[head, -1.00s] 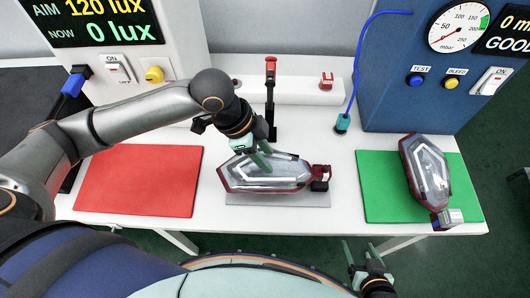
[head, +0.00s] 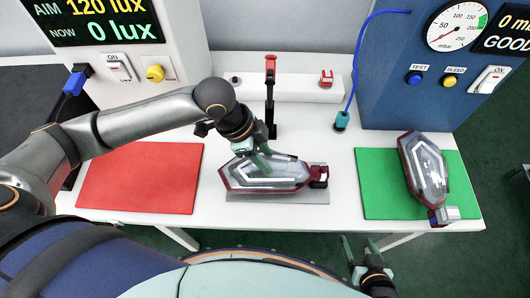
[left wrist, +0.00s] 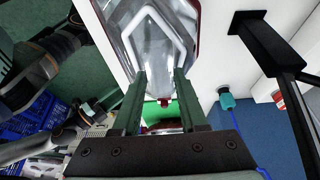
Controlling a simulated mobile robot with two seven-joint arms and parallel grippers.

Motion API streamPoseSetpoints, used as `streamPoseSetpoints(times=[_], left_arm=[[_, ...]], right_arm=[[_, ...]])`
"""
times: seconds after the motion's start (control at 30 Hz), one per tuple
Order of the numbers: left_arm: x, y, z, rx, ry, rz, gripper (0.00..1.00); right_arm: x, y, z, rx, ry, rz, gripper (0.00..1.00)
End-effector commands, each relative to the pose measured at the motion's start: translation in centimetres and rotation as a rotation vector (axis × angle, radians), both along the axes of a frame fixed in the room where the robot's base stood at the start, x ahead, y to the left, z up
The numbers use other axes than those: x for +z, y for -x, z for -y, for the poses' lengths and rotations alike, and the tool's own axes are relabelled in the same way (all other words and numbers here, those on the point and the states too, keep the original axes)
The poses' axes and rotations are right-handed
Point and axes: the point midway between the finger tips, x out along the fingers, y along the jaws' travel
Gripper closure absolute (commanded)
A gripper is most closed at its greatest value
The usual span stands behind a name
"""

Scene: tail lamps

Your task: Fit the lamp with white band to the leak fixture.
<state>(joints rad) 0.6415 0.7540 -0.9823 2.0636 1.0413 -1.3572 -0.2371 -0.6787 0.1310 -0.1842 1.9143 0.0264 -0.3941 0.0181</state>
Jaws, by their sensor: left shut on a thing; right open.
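A clear-lensed lamp with a dark red rim (head: 234,181) and a pale angular strip inside lies over a grey plate (head: 290,198) at mid-table. My left gripper (head: 262,163) is shut on it from above; the lens also shows between the fingers in the left wrist view (left wrist: 160,45). I cannot tell if it touches the plate. A similar lamp (head: 426,170) lies on the green mat (head: 380,200), with a pale block at its near end. Which lamp bears the white band is unclear. A black upright clamp with a red handle (head: 271,68) stands behind the plate. My right gripper (head: 362,247) is open and empty before the table.
A red mat (head: 140,178) lies empty at left. A white bar (head: 300,88) runs along the back. A teal connector (head: 341,121) on a blue hose stands near the blue pressure cabinet (head: 400,100). A lux-display cabinet (head: 150,40) stands at back left.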

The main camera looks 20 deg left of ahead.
Motion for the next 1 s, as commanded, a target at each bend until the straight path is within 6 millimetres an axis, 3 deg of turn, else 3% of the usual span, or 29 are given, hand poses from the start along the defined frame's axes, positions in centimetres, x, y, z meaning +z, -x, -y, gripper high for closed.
streamPoseSetpoints(times=[0.3, 0.33, 0.6, 0.87, 1.0], left_arm=[[-1.06, 0.00, 0.06, 0.000, 0.002, 0.000, 1.00], [-1.03, 0.00, 0.07, -0.001, 0.003, 0.001, 0.56], [-1.01, 0.00, 0.04, 0.000, 0.001, 0.000, 0.26], [-1.08, 0.03, -0.03, 0.000, -0.001, -0.001, 0.23], [-0.18, 0.02, -0.39, 0.001, -0.001, 0.001, 0.23]], right_arm=[[-0.10, 0.00, -0.01, 0.000, 0.000, 0.000, 0.27], [-0.08, 0.00, -0.01, 0.000, 0.000, 0.000, 0.27], [-0.08, 0.00, -0.01, 0.000, 0.000, 0.000, 0.27], [-0.10, 0.00, -0.01, 0.000, 0.000, 0.000, 0.27], [-0.01, 0.01, 0.00, 0.000, 0.000, 0.000, 0.27]])
